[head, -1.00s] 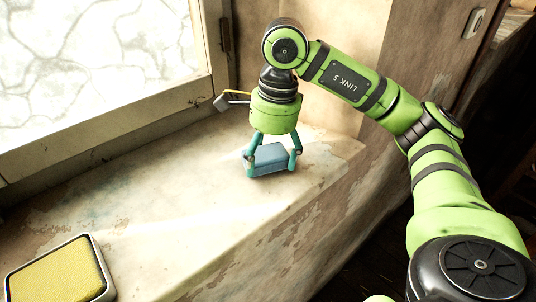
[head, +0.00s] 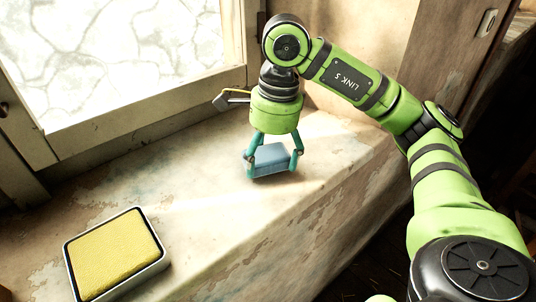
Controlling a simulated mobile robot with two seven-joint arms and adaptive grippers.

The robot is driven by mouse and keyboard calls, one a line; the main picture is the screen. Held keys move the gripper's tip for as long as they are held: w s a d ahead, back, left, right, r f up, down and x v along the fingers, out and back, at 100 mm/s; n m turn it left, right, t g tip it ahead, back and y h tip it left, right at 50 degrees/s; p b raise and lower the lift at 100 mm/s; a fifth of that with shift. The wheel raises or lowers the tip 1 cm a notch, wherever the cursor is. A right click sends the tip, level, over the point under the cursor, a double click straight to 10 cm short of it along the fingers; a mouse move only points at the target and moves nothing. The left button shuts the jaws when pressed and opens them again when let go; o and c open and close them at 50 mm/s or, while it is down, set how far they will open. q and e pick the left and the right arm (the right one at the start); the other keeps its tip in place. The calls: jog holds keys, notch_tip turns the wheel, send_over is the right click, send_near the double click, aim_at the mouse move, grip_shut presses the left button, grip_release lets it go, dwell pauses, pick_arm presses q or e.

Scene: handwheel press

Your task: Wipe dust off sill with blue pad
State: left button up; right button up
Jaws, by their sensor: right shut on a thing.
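My right gripper (head: 273,158) is shut on a blue pad (head: 269,162), one finger on each side of it. The pad is a small block low over the stone sill (head: 215,240); I cannot tell whether its underside touches the surface. The sill runs from lower left to upper right under the window. It is mottled, with pale and brownish patches and worn spots; I cannot tell dust from stain or light. My left gripper is not in view.
A yellow pad (head: 112,250) sits in a pale, dark-rimmed tray (head: 140,281) on the sill at lower left. The window frame (head: 140,102) borders the sill behind, and a wall corner stands behind my right gripper. The sill between tray and blue pad is clear.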

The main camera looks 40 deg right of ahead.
notch_tip(320, 180, up, 2)
jog(key=shift+r, duration=0.1)
jog(key=shift+w+d+r+p, duration=0.1)
jog(key=shift+d+r+p, duration=0.15)
jog(key=shift+r+p, duration=0.3)
jog(key=shift+d+r+p, duration=0.2)
jog(key=shift+r+p, duration=0.3)
jog(key=shift+a+r+p, duration=0.15)
jog(key=shift+r+p, duration=0.5)
jog(key=shift+r, duration=0.2)
jog(key=shift+r+p, duration=0.6)
jog(key=shift+r, duration=0.15)
jog(key=shift+f, duration=0.1)
